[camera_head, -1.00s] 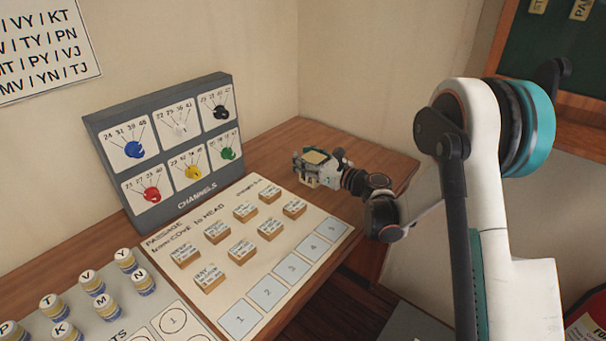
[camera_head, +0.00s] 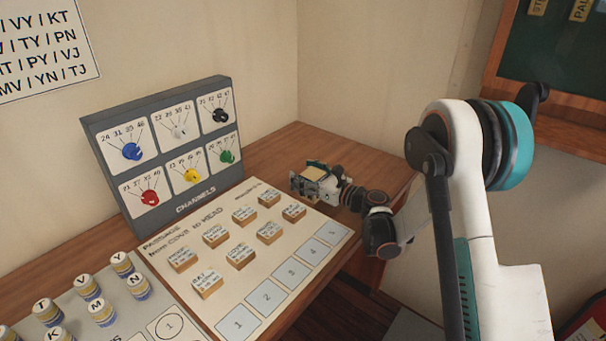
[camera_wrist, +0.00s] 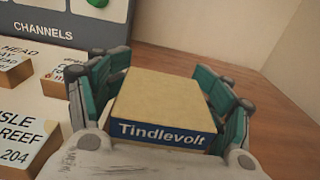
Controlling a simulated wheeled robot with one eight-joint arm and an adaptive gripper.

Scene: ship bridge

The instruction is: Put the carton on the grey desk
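The carton (camera_wrist: 165,100) is a small tan box with a blue band reading "Tindlevolt". In the wrist view it sits between the teal fingers of my gripper (camera_wrist: 165,90), which press along its left and right sides. In the head view my gripper (camera_head: 318,180) holds the carton (camera_head: 315,171) over the wooden counter, just beyond the far right of the passage board. A grey flat surface (camera_head: 412,326) shows low at the bottom edge; I cannot tell whether it is the grey desk.
The passage board (camera_head: 215,312) with several labelled wooden blocks lies left of my gripper. Behind it stands the grey channels panel (camera_head: 187,200) with coloured knobs. Several lettered round pieces stand at lower left. The wooden counter (camera_head: 375,165) is clear at its right end.

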